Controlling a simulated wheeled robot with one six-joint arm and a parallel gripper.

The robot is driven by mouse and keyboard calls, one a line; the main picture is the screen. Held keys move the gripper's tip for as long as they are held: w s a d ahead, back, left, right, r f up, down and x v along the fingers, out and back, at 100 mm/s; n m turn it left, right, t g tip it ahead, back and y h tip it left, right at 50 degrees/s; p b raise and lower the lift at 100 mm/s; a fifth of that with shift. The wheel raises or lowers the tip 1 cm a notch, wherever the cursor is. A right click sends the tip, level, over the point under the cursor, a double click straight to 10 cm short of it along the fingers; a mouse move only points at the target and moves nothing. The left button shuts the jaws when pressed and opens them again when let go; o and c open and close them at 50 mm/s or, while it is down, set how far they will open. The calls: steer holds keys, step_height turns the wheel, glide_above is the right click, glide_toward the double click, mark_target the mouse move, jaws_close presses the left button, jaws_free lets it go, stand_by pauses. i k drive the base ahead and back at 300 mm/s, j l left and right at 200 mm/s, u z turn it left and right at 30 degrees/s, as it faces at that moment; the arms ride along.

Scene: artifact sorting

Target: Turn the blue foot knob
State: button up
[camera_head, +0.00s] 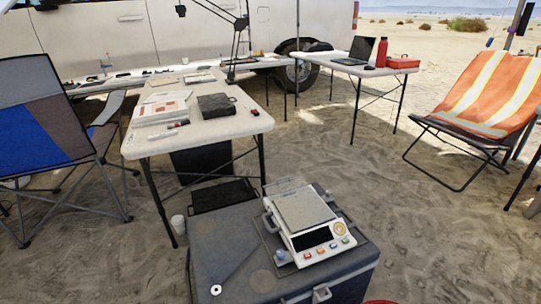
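A white bench scale (305,222) with a flat grey pan stands on top of a grey cooler (215,245) in the lower middle of the view. A small blue foot knob (281,256) shows at the scale's near left corner. The scale's front has a dark display (311,238), a round yellowish dial or bubble level (339,228) and several coloured buttons. Which way the knob is turned is too small to tell. My gripper is not in view, and nothing is seen touching the knob.
A small white round piece (216,289) lies on the cooler's near left. Behind stands a white folding table (240,124) with papers and a dark box. A blue camp chair (45,125) is left, an orange chair (490,95) right. Open sand lies right of the cooler.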

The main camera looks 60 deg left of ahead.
mark_target(280, 255)
steer(key=u, duration=1.35)
